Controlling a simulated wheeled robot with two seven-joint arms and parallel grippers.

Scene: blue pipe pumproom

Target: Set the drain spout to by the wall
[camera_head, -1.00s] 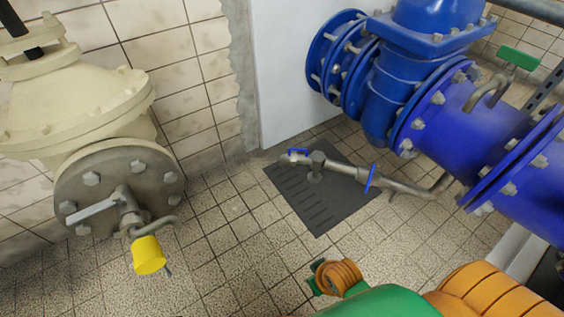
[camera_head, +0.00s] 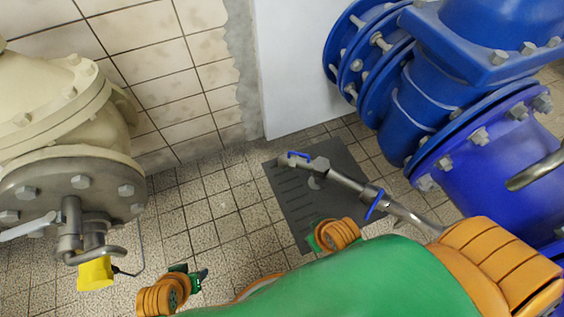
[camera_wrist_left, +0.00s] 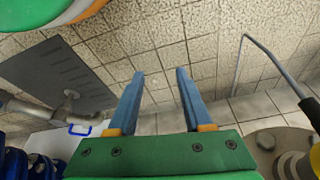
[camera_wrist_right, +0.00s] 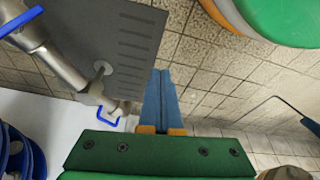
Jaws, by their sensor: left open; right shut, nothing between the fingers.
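A grey metal drain pipe (camera_head: 345,181) runs from the blue pipework to a spout end (camera_head: 300,162) with a small blue loop, above a dark floor grate (camera_head: 292,207). A blue lever (camera_head: 374,206) sits along the pipe. The spout end also shows in the right wrist view (camera_wrist_right: 98,98), left of my right gripper (camera_wrist_right: 160,78), which is shut and empty. My left gripper (camera_wrist_left: 159,75) is open and empty, with the grate (camera_wrist_left: 58,72) to its left. Neither gripper touches the pipe. In the head view, my arm hides the pipe's near end.
A cream valve (camera_head: 60,110) with a grey flange (camera_head: 75,187) and a yellow-capped outlet (camera_head: 95,273) stands left, with a thin bent rod beside it. Large blue pipes (camera_head: 480,150) fill the right. Tiled floor (camera_head: 220,215) lies open between them. A wall stands behind.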

